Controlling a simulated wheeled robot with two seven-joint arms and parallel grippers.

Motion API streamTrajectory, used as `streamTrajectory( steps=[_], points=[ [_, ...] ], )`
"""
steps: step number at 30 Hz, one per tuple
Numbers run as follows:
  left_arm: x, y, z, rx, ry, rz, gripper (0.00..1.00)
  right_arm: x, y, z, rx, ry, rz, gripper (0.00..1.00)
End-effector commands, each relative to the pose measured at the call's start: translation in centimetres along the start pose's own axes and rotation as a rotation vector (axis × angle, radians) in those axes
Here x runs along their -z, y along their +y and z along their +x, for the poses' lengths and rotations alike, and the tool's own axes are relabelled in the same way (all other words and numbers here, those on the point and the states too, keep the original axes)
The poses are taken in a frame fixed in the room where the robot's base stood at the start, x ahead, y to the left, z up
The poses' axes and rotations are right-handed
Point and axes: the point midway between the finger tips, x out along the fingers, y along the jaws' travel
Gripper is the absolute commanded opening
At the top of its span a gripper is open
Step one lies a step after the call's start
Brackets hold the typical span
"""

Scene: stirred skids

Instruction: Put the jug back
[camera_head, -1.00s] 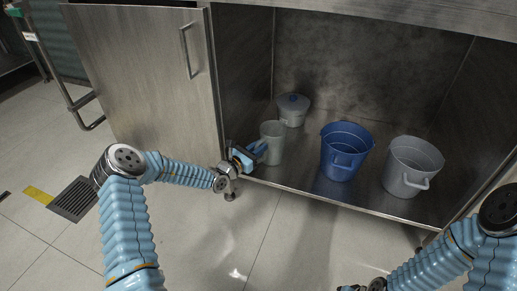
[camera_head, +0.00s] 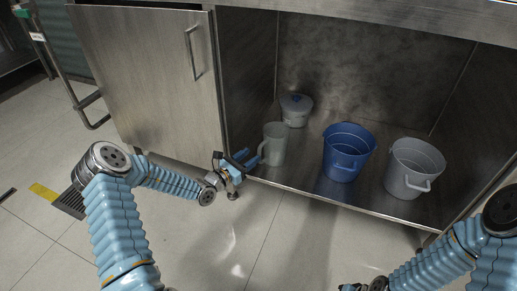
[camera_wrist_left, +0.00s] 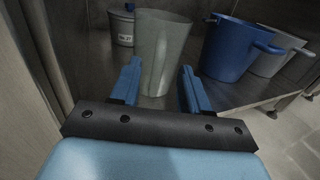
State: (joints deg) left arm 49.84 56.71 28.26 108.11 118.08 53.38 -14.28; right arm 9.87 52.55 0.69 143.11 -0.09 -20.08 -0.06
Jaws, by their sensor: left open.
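The jug (camera_head: 274,145) is pale grey-green and stands upright on the cabinet floor, near the left wall and the front edge. Its handle faces left toward my left gripper. My left gripper (camera_head: 248,160) is open at the cabinet's front left edge, just left of the jug. In the left wrist view the jug (camera_wrist_left: 162,50) stands beyond the two blue fingers (camera_wrist_left: 158,85), framed between them; I cannot tell whether they touch it. My right arm enters at the lower right, and its gripper (camera_head: 358,288) is mostly cut off by the bottom edge.
A blue bucket (camera_head: 348,153) and a grey bucket (camera_head: 413,168) stand right of the jug. A lidded white tub (camera_head: 295,110) stands behind it. The cabinet door (camera_head: 150,80) is open on the left. Tiled floor in front is clear.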

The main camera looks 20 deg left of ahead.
Motion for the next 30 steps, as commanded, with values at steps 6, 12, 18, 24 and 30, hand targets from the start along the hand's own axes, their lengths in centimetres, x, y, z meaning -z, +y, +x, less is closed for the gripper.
streamTrajectory(
  steps=[6, 12, 18, 24, 30],
  points=[
    [-0.1, 0.0, -4.0, -0.001, 0.002, 0.001, 0.46, 0.0, -0.3, -0.8, 0.0, -0.002, 0.0, 0.43],
    [0.0, 0.0, -5.2, 0.0, 0.0, 0.0, 0.46, 0.0, -0.3, -0.9, 0.0, -0.003, -0.001, 0.43],
    [1.5, -5.2, -4.9, 0.173, 0.07, 0.038, 0.46, -0.1, -0.3, -0.8, 0.0, -0.003, -0.001, 0.43],
    [8.5, -22.6, -11.6, 0.872, 0.361, 0.35, 0.46, 0.0, -0.3, -0.8, 0.0, -0.003, 0.0, 0.43],
    [15.2, -27.1, -22.8, 1.493, 0.515, 1.062, 0.46, -0.1, -0.3, -0.8, 0.0, -0.003, 0.0, 0.43]
  ],
)
